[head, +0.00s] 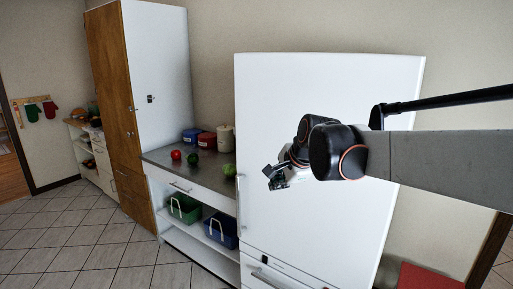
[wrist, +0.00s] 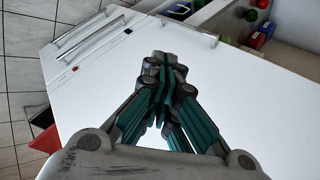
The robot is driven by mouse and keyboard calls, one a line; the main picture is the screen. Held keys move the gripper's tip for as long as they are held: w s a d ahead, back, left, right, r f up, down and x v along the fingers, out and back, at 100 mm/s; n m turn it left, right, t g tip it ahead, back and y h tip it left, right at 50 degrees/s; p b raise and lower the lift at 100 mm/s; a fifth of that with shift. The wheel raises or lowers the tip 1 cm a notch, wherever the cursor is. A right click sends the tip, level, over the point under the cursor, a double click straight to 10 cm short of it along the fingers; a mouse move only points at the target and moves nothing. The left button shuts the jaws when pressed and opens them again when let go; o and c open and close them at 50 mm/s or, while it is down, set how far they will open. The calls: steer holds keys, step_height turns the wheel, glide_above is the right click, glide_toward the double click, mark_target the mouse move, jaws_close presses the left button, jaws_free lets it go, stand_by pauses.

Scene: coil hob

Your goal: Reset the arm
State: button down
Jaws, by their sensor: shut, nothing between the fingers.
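My gripper (wrist: 164,72) is shut and empty in the wrist view, its teal fingers meeting in front of the white fridge. In the head view my gripper (head: 268,178) is small and partly turned away, at the end of my arm, which reaches in from the right. It appears in front of the white fridge (head: 290,90), near its left edge. I cannot tell how far it is from the fridge door.
Left of the fridge, a counter (head: 206,171) holds a red fruit (head: 176,155), green ones, canisters (head: 225,137) and boxes. Green (head: 185,208) and blue (head: 221,230) baskets sit on the shelf below. A tall cabinet (head: 155,90) stands further left. Tiled floor (head: 70,230) is clear at left.

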steer(key=s+d+f+n+h+b, duration=0.1)
steer(key=s+d+f+n, duration=0.3)
steer(key=s, duration=0.6)
steer(key=s+d+f+n+h+b, duration=0.1)
steer(key=s+d+f+n, duration=0.3)
steer(key=s, duration=0.6)
steer(key=s+d+f+n+h+b, duration=0.1)
steer(key=s+d+f+n, duration=0.4)
steer(key=s, duration=0.6)
steer(key=shift+d+n, duration=0.35)
steer(key=shift+n, duration=0.15)
steer(key=shift+f, duration=0.1)
